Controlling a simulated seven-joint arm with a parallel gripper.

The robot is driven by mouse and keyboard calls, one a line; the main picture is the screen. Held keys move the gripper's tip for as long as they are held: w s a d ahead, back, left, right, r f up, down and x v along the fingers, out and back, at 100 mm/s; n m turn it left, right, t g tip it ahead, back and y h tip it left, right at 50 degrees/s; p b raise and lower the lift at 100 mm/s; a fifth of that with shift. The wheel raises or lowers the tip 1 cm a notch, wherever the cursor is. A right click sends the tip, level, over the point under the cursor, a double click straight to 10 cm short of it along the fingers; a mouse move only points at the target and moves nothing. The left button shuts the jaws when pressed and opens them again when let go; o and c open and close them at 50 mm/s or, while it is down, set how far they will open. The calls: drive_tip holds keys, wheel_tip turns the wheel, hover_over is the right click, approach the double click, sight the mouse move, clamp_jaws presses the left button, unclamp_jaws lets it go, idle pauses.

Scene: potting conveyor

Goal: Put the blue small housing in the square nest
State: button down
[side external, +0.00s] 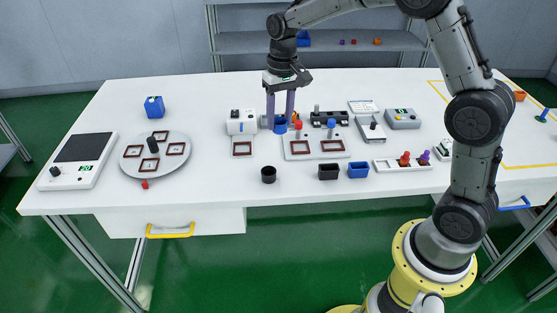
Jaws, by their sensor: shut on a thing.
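My gripper (280,117) points down at the back middle of the white table. Its two pale fingers are on either side of a small blue housing (280,127), which looks round and cup-like, and are shut on it. I cannot tell whether the housing touches the table. Red-edged square recesses show on a white block (242,148) just left in front of the gripper, on a flat white plate (316,155) to the right, and on a round grey turntable (155,174) at the left. Which of them is the square nest is not clear.
A blue box (154,106) stands behind the turntable. A black round cup (268,174), a black box (328,172) and another blue open box (358,169) stand near the front edge. The front left centre is clear.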

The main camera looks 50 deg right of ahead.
drive_tip(key=s+d+f+m, duration=0.2)
drive_tip(key=d, duration=0.5)
drive_tip(key=shift+w+f, duration=0.2)
drive_tip(key=shift+f, duration=3)
drive_tip(key=shift+f, duration=0.65)
drive_tip(key=shift+c, duration=1.4)
unclamp_jaws()
drive_tip(key=shift+d, duration=0.1)
